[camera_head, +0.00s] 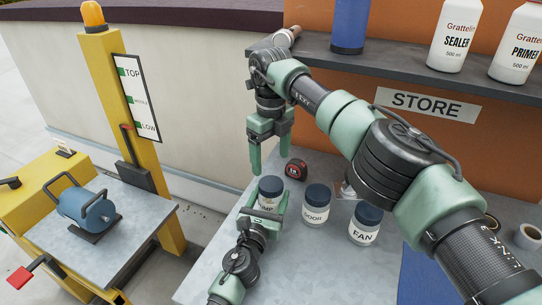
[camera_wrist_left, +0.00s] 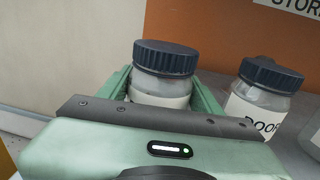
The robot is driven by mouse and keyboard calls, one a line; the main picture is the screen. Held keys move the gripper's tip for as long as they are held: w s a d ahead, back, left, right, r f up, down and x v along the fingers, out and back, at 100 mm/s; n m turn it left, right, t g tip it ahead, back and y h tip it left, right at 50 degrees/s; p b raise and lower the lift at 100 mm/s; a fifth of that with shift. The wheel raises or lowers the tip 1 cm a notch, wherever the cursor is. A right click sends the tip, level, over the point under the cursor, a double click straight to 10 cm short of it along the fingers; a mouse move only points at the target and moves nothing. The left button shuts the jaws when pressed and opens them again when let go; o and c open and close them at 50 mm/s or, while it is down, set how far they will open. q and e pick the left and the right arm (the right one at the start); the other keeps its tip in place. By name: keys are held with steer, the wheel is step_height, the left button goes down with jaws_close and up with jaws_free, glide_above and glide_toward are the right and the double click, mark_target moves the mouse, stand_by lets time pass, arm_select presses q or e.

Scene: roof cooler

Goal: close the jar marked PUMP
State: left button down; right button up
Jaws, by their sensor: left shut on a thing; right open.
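I cannot tell how tight the lid is. My left gripper (camera_head: 264,210) is shut on the jar's body below the lid, with one green finger on each side in the left wrist view. My right gripper (camera_head: 270,160) is open and empty, pointing down above and slightly behind the jar.
The DOOR jar (camera_head: 316,205) and the FAN jar (camera_head: 366,223) stand to the right, both lidded. A red tape measure (camera_head: 296,169) lies behind. A shelf (camera_head: 390,65) with bottles overhangs the back. A yellow lift (camera_head: 135,120) with a blue motor (camera_head: 86,210) stands left.

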mark_target(271, 183)
steer(key=shift+f, duration=4)
steer(key=c, duration=1.5)
steer(key=o, duration=1.7)
steer(key=shift+c, duration=0.2)
step_height(271, 183, up, 12)
